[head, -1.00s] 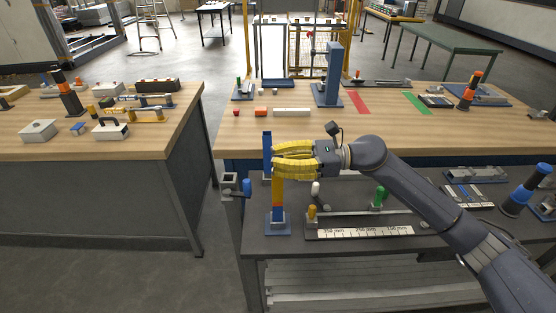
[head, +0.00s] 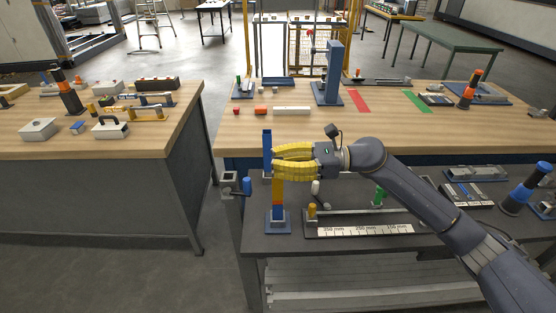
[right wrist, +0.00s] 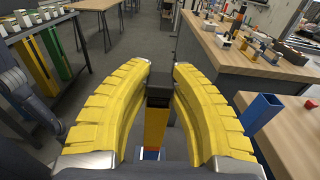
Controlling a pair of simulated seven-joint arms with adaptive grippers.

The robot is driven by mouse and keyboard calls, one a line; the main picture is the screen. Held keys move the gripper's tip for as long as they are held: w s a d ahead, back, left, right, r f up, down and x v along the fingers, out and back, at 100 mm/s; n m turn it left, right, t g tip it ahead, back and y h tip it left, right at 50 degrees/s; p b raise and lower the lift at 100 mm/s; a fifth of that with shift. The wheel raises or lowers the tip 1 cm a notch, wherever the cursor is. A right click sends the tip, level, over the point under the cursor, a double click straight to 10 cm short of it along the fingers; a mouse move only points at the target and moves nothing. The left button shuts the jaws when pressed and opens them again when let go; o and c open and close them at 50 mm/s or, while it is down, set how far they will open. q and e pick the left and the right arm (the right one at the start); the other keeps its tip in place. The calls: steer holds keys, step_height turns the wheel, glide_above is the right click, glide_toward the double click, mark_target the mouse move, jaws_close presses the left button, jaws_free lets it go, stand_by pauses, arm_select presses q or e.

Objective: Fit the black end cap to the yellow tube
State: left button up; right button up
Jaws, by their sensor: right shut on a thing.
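The yellow tube (head: 278,191) stands upright in a blue fixture (head: 278,227) on the dark lower bench, with a red and a blue band near its foot. My right gripper (head: 277,160), with yellow ribbed fingers, reaches in from the right at the tube's top. In the right wrist view its fingertips (right wrist: 163,75) close on the black end cap (right wrist: 158,92). The cap sits directly over the upper end of the yellow tube (right wrist: 154,128) and looks in line with it. I cannot tell how deep it sits. In the head view the fingers hide the cap. My left gripper is not in view.
A blue post (head: 267,145) stands just behind the tube. A clamp with a blue handle (head: 246,187) is left of it. A ruler rail (head: 365,230) with a yellow and a green peg lies right. The wooden bench (head: 240,140) rises behind.

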steer(key=shift+f, duration=0.35)
steer(key=o, duration=1)
steer(key=shift+d, duration=0.1)
steer(key=d, duration=1.1)
steer(key=shift+w+d+r, duration=0.15)
steer(key=shift+d+r, duration=0.05)
steer(key=shift+d, duration=0.2)
